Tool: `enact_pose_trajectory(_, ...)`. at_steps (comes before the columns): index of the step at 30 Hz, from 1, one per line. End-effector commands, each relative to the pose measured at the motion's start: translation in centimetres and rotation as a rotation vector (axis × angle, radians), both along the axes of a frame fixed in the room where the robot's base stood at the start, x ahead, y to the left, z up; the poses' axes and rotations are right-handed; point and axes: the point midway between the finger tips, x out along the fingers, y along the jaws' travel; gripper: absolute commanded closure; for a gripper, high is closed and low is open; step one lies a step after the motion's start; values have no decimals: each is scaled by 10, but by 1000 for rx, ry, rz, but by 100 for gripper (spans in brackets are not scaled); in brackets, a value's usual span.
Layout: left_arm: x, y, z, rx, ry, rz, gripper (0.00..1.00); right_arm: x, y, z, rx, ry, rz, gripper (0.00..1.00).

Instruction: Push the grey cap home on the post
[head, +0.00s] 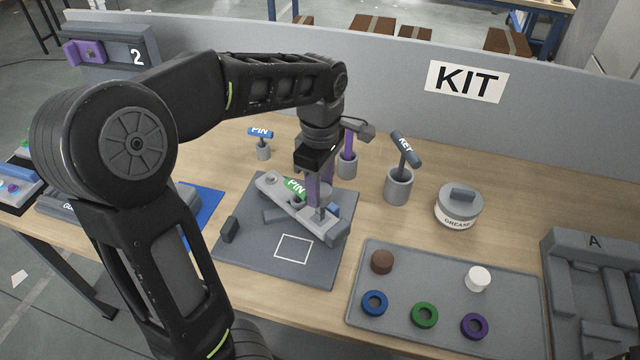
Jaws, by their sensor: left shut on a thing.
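My left gripper (319,194) points down over the grey assembly (298,212) on the dark grey base plate (253,255). It is shut on a small grey piece at the right part of the assembly, which looks like the grey cap (322,213). The fingers hide much of the cap and of the post under it, so I cannot tell how far down the cap sits. A green part marked PIN (294,186) stands to the left of the fingers. My right gripper is not in view.
Holders with a blue PIN tool (261,133), a purple-handled tool (349,150) and a KEY tool (405,150) stand behind. A grease tub (458,207) is at right. The tray (390,335) in front holds caps and rings. A grey case (595,245) marked A is far right.

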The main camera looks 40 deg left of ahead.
Motion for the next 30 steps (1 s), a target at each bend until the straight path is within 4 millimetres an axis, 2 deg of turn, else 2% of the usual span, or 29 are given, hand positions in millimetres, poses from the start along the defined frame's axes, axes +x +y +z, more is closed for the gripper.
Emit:
enact_pose_trajectory(1,0,0,-11,0,0,0,98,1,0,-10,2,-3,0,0)
enact_pose_trajectory(2,0,0,-14,0,0,0,98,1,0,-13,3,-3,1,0)
enact_pose_trajectory(4,0,0,-8,-1,0,1,98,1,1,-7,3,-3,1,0)
enact_pose_trajectory(11,0,0,-8,0,0,1,98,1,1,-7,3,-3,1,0)
enact_pose_trajectory(30,0,0,-17,0,0,0,98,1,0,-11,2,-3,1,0)
